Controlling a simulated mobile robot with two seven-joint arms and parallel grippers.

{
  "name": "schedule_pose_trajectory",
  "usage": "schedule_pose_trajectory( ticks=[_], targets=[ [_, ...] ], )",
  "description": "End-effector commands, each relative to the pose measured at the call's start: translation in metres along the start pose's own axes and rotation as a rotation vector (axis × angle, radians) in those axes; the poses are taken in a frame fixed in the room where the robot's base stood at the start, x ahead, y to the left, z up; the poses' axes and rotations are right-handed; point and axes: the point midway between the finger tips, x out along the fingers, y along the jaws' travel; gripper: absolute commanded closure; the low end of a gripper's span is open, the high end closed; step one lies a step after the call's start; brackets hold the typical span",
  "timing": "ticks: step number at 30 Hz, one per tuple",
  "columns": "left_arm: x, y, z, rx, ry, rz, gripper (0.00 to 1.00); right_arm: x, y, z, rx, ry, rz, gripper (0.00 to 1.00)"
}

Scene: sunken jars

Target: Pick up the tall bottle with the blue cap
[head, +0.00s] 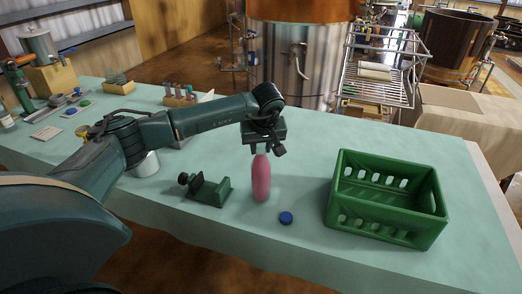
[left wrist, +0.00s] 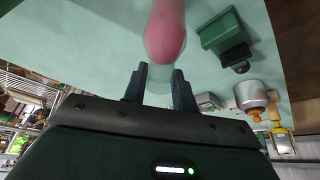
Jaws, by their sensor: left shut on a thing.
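A tall pink bottle (head: 261,180) stands upright near the middle of the table, left of the green crate. Its base is at or very near the tabletop. My left gripper (head: 261,150) is above it, pointing down, shut on its top. The left wrist view shows the pink body of the bottle (left wrist: 166,32) and a clear part towards the two dark fingers (left wrist: 158,88). The bottle's top is hidden by the gripper, so I cannot see a cap on it. A round blue cap (head: 286,217) lies on the table in front of the bottle. My right gripper is out of view.
A green crate (head: 385,226) stands to the right and looks empty. A dark green stand or clamp (head: 210,191) is close to the bottle's left. A whitish pot (head: 146,164) and racks of small tubes (head: 180,97) are farther left. The table's front edge is close.

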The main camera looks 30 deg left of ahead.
Motion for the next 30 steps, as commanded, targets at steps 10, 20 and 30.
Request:
schedule_pose_trajectory(
  ticks=[10, 20, 30],
  targets=[
    [-0.025, 0.001, -0.011, -0.002, 0.005, 0.005, 1.00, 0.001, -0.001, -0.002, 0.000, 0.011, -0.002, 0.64],
    [-0.052, 0.001, -0.022, -0.001, 0.005, 0.005, 1.00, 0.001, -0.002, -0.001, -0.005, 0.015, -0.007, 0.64],
    [-0.074, 0.001, -0.031, -0.001, 0.005, 0.004, 1.00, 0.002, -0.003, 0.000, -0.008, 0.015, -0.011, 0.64]
  ],
)
